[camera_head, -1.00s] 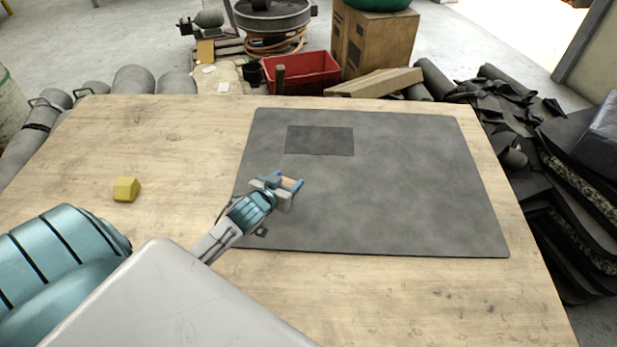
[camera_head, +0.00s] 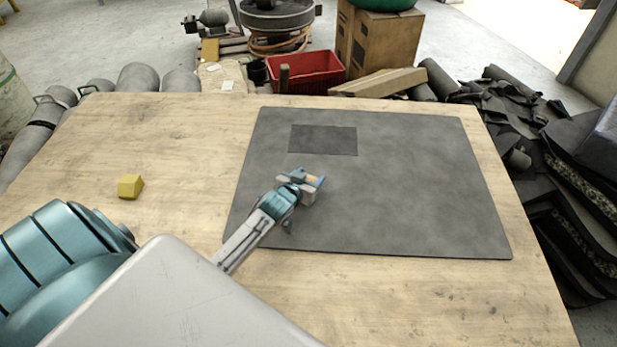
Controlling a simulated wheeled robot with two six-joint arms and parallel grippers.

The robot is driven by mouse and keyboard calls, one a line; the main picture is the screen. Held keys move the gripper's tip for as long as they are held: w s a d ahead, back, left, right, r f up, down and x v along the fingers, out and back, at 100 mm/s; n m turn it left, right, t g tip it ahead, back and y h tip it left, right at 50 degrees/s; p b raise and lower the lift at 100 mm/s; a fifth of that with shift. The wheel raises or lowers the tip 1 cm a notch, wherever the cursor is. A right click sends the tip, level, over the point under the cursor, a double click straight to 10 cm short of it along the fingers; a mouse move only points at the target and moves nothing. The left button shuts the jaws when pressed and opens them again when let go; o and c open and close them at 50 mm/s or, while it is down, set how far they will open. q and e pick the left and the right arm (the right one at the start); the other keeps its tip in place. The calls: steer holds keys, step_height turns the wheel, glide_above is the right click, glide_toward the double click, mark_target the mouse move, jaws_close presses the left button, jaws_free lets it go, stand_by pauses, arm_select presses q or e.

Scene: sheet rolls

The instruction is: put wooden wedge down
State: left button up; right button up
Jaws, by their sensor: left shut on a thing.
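My left gripper (camera_head: 312,184) is shut on the wooden wedge (camera_head: 313,178), of which only a small tan bit shows between the fingers. The gripper is over the left part of the dark grey mat (camera_head: 420,200), a little below the darker rectangle. I cannot tell whether the wedge touches the mat. My right gripper is not in view.
A darker grey rectangle (camera_head: 323,140) lies on the mat's upper left. A yellow block (camera_head: 130,186) sits on the wooden table (camera_head: 180,140) at the left. The mat's right half is clear. A red crate (camera_head: 305,72) and rolls stand beyond the table.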

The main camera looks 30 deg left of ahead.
arm_select(q)
steer(key=shift+f, duration=0.6)
steer(key=o, duration=1.1)
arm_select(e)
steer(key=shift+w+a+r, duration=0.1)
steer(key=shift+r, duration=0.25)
arm_select(q)
steer(key=shift+s+r, duration=0.4)
steer(key=shift+r, duration=0.35)
steer(key=v, duration=1.1)
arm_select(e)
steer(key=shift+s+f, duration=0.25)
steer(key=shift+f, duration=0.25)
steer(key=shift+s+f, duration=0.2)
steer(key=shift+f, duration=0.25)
arm_select(q)
steer(key=shift+s, duration=0.1)
